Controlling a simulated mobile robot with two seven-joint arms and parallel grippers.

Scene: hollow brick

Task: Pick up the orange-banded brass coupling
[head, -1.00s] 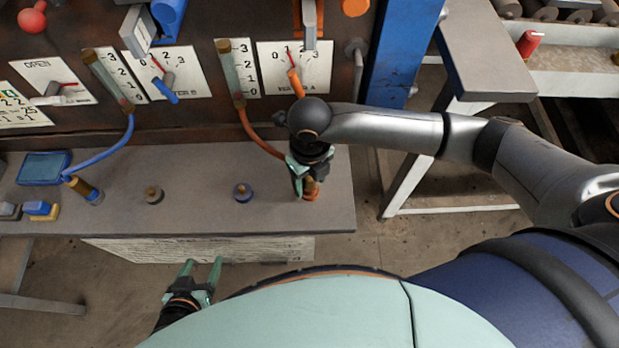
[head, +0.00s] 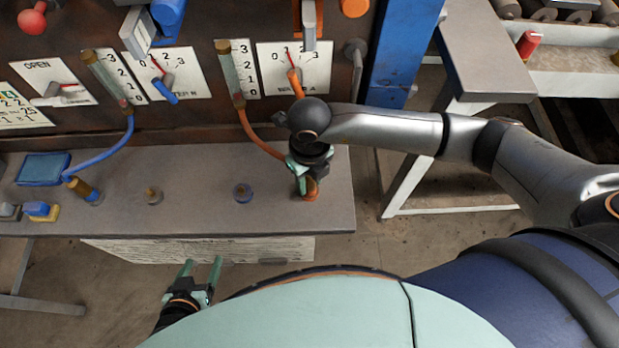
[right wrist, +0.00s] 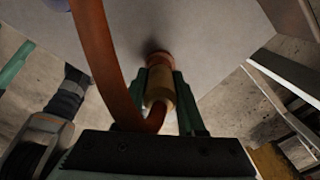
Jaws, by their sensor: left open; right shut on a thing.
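The orange-banded brass coupling (right wrist: 160,86) is on the end of the orange hose (right wrist: 103,70). It stands at the right end of the grey bench (head: 200,215), at an orange ring (right wrist: 158,59). In the head view it is mostly hidden by my right gripper (head: 306,190). My right gripper (right wrist: 177,100) is shut on the coupling, one finger on each side. I cannot tell whether the coupling is still seated on the ring. My left gripper (head: 202,270) is open and empty, low in front of the bench.
A second brass coupling (head: 82,188) on a blue hose (head: 108,157) stands at the bench's left. A panel with gauges (head: 295,68) and levers rises behind. A blue post (head: 403,55) stands right.

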